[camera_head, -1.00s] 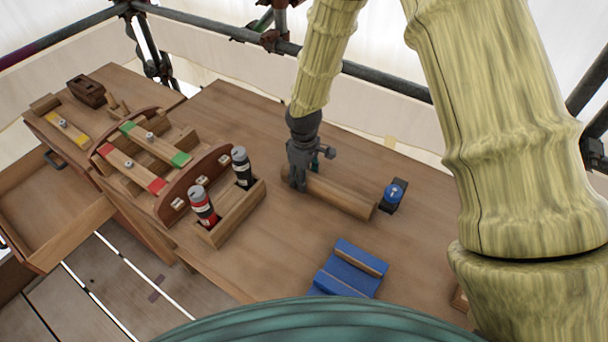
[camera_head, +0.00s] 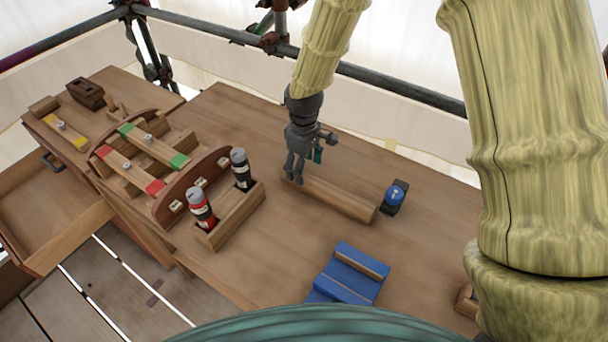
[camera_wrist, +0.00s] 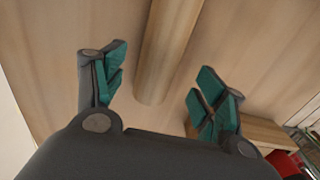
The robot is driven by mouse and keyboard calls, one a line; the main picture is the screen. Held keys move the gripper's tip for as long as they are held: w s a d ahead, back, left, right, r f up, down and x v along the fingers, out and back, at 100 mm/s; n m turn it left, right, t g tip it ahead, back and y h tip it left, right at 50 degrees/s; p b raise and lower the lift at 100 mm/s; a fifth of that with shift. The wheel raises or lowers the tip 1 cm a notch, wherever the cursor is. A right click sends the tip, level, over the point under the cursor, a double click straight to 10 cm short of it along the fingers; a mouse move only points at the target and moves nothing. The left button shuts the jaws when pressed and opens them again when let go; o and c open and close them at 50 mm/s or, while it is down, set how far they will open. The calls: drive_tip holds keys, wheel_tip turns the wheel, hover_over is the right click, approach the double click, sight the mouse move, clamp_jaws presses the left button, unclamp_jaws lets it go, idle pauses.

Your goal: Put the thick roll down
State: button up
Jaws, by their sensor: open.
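The thick roll (camera_head: 338,197) is a pale brown wooden cylinder lying on its side on the bench top. In the wrist view the roll (camera_wrist: 167,50) runs up from the middle, between and beyond my fingers. My gripper (camera_head: 294,181) is over the roll's left end in the head view. In the wrist view my gripper (camera_wrist: 150,90) has its green-padded fingers spread wide, with nothing between the pads touching them. The exact height of the fingertips above the roll is hard to tell.
A wooden holder (camera_head: 236,222) with a red-and-black canister (camera_head: 202,208) and a black canister (camera_head: 242,168) stands left of the roll. A small blue-topped device (camera_head: 395,196) is close to the roll's right end. A blue block (camera_head: 347,274) lies in front. The bench (camera_head: 290,250) is bare between them.

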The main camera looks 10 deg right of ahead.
wheel_tip(320, 180, up, 7)
drive_tip(key=b, duration=0.1)
idle(0.3)
drive_tip(key=shift+f, duration=0.15)
